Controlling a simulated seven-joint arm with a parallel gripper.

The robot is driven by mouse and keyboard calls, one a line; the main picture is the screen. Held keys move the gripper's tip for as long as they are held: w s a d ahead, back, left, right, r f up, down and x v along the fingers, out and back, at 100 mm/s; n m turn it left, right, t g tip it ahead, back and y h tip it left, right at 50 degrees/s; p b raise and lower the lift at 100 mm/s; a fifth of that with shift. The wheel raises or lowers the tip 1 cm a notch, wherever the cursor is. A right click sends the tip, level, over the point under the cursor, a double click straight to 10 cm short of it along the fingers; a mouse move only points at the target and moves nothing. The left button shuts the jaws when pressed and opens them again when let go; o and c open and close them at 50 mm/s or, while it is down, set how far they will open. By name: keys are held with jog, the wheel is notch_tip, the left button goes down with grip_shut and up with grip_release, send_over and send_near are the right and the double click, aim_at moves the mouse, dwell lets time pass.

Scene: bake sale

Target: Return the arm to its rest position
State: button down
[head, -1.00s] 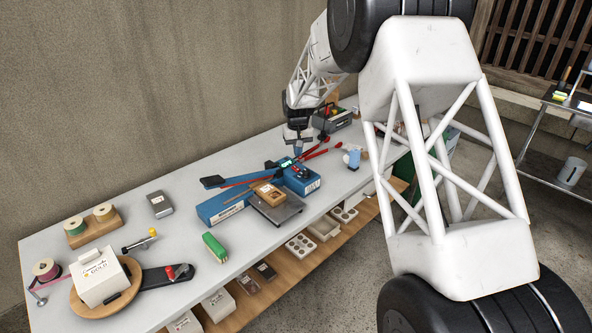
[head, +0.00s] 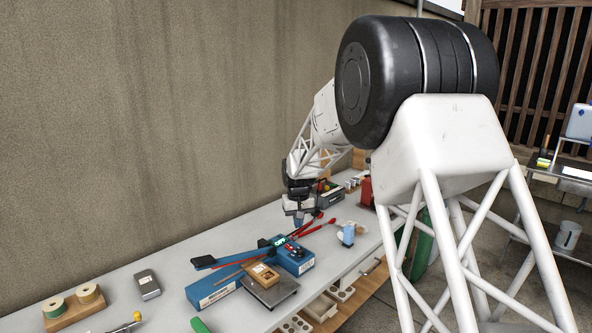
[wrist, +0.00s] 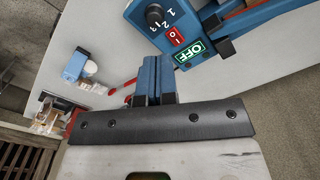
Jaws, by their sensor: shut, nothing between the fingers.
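My gripper (head: 298,217) hangs fingers down over the far part of the grey table (head: 150,262), held by my white arm. It is shut and empty, with its two blue fingers together in the wrist view (wrist: 154,75). Below and beside it in the head view lies a blue device with a green OFF label (head: 277,241); the label also shows in the wrist view (wrist: 193,52). Red-handled tongs or pliers (head: 318,226) lie close to the fingers. I cannot tell the exact gap between the fingers and these things.
A blue box (head: 212,289), a wooden block (head: 262,274) on a grey scale (head: 277,292) and a small blue-and-white item (head: 348,234) stand nearby. A dark crate (head: 329,196) is behind. Ribbon spools (head: 88,294) are at left. Air above the table is clear.

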jog(key=s+d+r+m, duration=0.1)
jog(key=s+d+r, duration=0.35)
jog(key=s, duration=0.45)
jog(key=s+d+r+t, duration=0.1)
jog(key=s+d+r, duration=0.2)
jog(key=s+r, duration=0.45)
jog(key=s+d+r+m, duration=0.1)
jog(key=s+d+r, duration=0.3)
jog(key=s, duration=0.6)
jog(key=s+d+f, duration=0.1)
jog(key=s+d, duration=0.2)
jog(key=s, duration=1.1)
jog(key=s+d+f+m+t, duration=0.1)
jog(key=s+d, duration=0.2)
jog(key=s, duration=1.2)
jog(key=shift+d+f, duration=0.25)
jog(key=shift+f, duration=0.1)
